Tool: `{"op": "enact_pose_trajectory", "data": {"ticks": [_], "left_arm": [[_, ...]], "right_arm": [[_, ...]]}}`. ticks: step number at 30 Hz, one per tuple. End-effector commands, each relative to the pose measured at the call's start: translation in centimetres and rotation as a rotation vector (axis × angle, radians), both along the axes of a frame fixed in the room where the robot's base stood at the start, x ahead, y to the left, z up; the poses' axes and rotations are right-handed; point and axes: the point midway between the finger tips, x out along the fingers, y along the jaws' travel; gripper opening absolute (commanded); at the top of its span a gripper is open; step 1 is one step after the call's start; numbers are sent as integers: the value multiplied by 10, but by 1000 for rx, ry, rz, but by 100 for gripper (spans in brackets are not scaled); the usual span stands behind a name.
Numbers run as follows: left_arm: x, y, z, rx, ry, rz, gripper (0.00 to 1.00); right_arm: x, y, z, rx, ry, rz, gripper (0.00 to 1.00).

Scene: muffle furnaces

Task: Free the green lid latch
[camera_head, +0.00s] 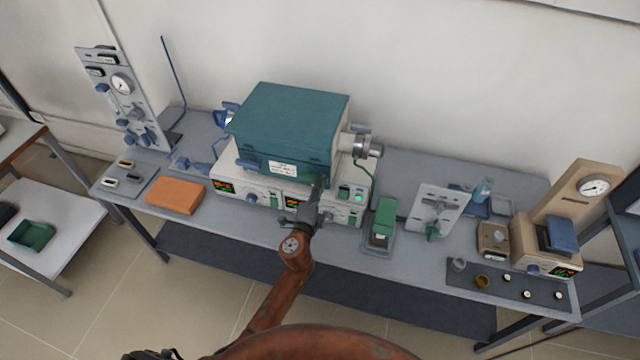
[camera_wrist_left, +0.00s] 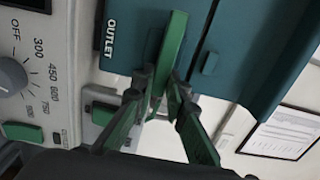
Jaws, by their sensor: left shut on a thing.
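The teal furnace lid (camera_head: 290,115) sits closed on the white furnace body (camera_head: 262,189) at the middle of the bench. The green lid latch (camera_wrist_left: 172,42) is a long bar beside the word OUTLET on the teal housing in the left wrist view. My left gripper (camera_wrist_left: 159,88) is shut on the lower part of this bar, one finger on each side. In the head view my left gripper (camera_head: 305,212) reaches the front right corner of the furnace and hides most of the latch. My right gripper is not in view.
An orange block (camera_head: 174,195) lies left of the furnace. A green-topped device (camera_head: 384,220) and a grey upright panel (camera_head: 438,208) stand to the right. In the left wrist view a grey dial (camera_wrist_left: 12,76) and green buttons (camera_wrist_left: 22,132) are close to the fingers.

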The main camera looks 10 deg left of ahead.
Motion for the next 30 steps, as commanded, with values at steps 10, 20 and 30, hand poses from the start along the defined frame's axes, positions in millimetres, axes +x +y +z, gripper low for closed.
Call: {"op": "enact_pose_trajectory", "data": {"ticks": [10,20,30], "left_arm": [[0,0,-2,13,2,-1,0],[0,0,-2,12,2,0,27],[-1,0,-1,11,1,0,30]], "right_arm": [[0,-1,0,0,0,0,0],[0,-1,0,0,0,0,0],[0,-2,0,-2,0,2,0]]}}
